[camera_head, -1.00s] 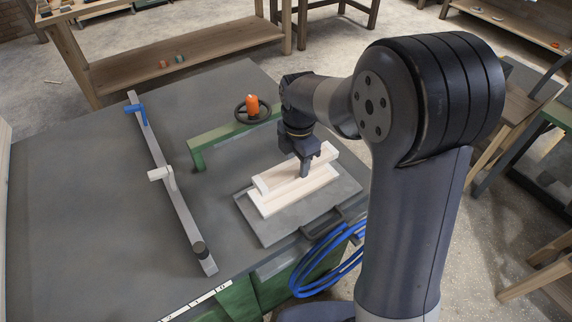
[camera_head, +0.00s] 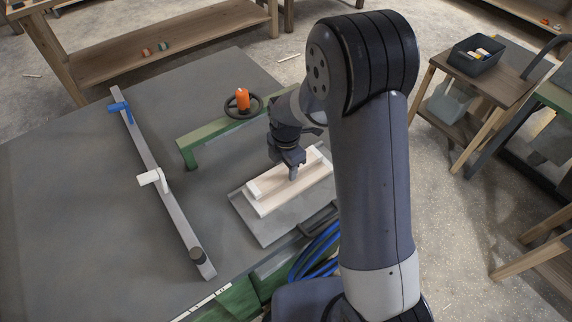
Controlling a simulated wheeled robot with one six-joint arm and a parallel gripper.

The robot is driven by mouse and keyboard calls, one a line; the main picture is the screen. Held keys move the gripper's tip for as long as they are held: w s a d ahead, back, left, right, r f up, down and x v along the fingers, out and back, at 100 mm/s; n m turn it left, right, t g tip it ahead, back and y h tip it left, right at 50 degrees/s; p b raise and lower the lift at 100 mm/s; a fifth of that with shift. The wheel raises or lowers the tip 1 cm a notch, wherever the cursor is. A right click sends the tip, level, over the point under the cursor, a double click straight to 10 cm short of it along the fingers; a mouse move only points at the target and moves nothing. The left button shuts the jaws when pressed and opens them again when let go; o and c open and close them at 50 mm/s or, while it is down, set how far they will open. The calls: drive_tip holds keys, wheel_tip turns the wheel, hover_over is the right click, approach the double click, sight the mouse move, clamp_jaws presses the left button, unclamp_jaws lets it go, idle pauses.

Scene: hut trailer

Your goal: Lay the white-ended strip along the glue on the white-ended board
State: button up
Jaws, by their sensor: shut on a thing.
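My gripper (camera_head: 293,175) is shut on the pale wooden strip (camera_head: 272,181), near its middle. The strip's white near end (camera_head: 253,190) shows at the left, and its far end shows at the right of my gripper. The strip lies lengthwise over the pale board (camera_head: 265,209), roughly parallel to it and toward its back edge. It looks on or very close to the board; I cannot tell if they touch. The board rests flat on a grey tray (camera_head: 272,233). No glue can be made out on the board, and my gripper hides the strip's middle.
A grey bar clamp (camera_head: 172,208) with blue and white parts lies at the left of the table. A green frame (camera_head: 208,132) and an orange object on a dark wheel (camera_head: 243,100) stand behind the board. Blue hose (camera_head: 317,252) hangs at the front edge.

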sight(286, 169)
drive_tip(key=shift+f, duration=0.25)
drive_tip(key=o, duration=1)
drive_tip(key=shift+o, duration=0.2)
wheel_tip(286, 169, up, 12)
drive_tip(key=shift+r+b, duration=0.15)
drive_tip(key=shift+b, duration=0.2)
wheel_tip(286, 169, down, 12)
drive_tip(key=shift+f, duration=0.15)
drive_tip(key=shift+r, duration=1.55)
